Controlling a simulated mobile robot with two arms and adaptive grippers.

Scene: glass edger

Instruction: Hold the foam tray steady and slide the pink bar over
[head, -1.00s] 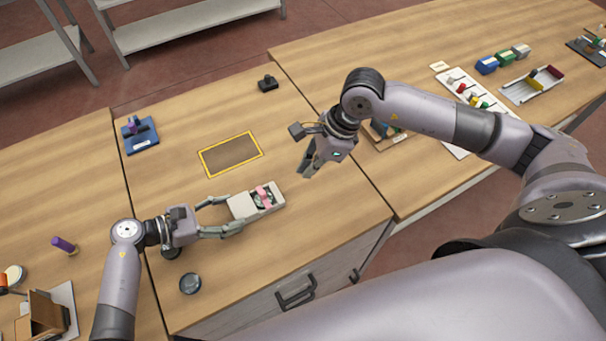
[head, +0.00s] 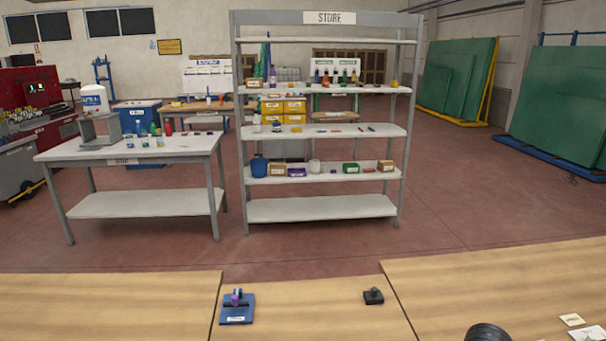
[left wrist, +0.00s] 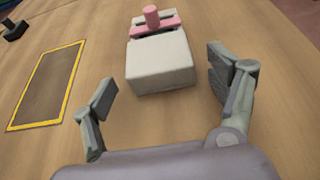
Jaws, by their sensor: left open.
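The foam tray (left wrist: 160,68) is a pale block lying on the wooden table in the left wrist view. The pink bar (left wrist: 172,25) lies across its far part, with a round pink knob (left wrist: 152,16) standing up from it. My left gripper (left wrist: 162,74) is open, with one finger on each side of the tray's near end. A gap shows between the left finger and the tray, and a smaller one at the right finger. The head view shows neither tray nor bar. My right gripper is in neither current view.
A yellow-bordered dark rectangle (left wrist: 48,85) lies left of the tray, with bare table between. In the head view, a blue stand (head: 237,309) and a small black object (head: 373,296) sit on the table. A store shelf (head: 322,210) stands beyond.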

